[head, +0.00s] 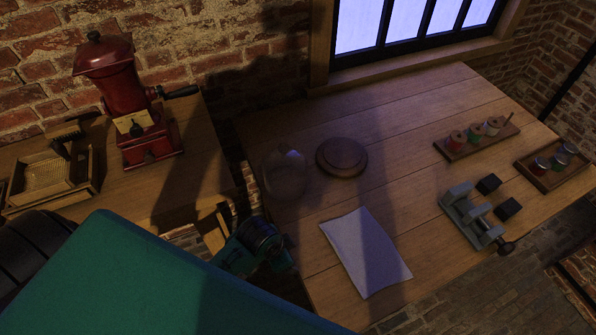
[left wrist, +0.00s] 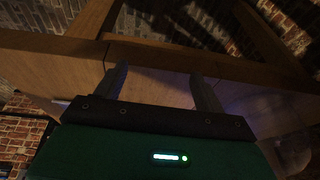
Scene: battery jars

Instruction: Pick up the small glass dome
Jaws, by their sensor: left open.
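The small glass dome (head: 286,174) is clear and hard to make out. It stands near the left edge of the wooden table, just left of a round dark wooden base (head: 342,156). A faint rounded shape at the lower right edge of the left wrist view may be the dome, but I cannot be sure. My left gripper (left wrist: 160,78) has its two fingers apart with nothing between them, facing a wooden table edge. In the head view its wrist is low and left of the table, below the dome; its fingertips are hidden there. My right gripper is in neither view.
A white sheet (head: 366,252) lies in front of the base. A grey vise (head: 470,215), dark blocks, a spool rack (head: 476,141) and a small jar tray (head: 553,166) are at the right. A red grinder (head: 130,105) and a wooden box (head: 50,180) stand on the left table.

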